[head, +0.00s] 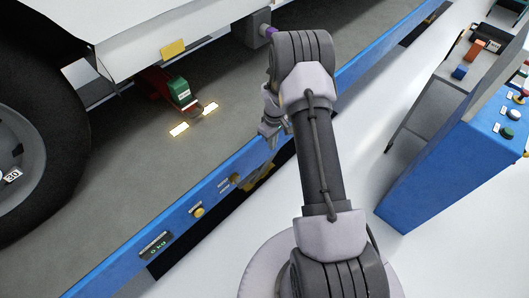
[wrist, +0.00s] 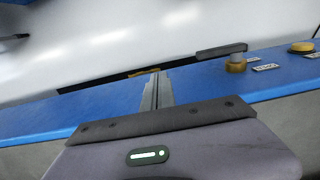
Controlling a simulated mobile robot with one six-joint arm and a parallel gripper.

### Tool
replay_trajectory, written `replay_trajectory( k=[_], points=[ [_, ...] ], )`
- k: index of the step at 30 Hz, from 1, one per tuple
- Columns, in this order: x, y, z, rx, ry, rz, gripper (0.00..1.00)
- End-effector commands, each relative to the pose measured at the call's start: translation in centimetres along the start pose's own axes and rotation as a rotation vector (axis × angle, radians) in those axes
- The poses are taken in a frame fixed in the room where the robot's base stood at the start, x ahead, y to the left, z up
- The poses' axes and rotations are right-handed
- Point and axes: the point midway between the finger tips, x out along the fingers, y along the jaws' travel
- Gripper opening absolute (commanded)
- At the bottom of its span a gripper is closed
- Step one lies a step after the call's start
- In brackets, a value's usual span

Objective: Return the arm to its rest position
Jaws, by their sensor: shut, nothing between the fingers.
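My gripper (head: 270,122) is at the end of my arm, over the blue edge of the platform in the head view, partly hidden by my own arm. In the wrist view my gripper (wrist: 157,82) has its fingers together with nothing between them. The fingers point over the blue platform rail (wrist: 60,115) toward the pale floor. No object touches the gripper in either view.
A motorhome with a large tyre (head: 45,130) stands on the platform at left. A red and green device (head: 178,92) sits under it. The blue rail (head: 215,180) carries a yellow button (head: 198,211) and a display (head: 154,246). A blue console (head: 450,150) and cart (head: 465,72) stand right.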

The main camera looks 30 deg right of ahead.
Motion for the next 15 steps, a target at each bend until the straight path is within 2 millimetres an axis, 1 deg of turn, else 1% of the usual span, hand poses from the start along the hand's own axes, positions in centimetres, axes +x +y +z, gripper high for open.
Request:
replay_trajectory(
  k=[4, 15],
  points=[
    [-0.23, 0.59, -0.04, -0.001, 0.001, 0.001, 0.0],
    [-0.26, 0.58, -0.05, 0.0, 0.001, 0.001, 0.0]
  ],
)
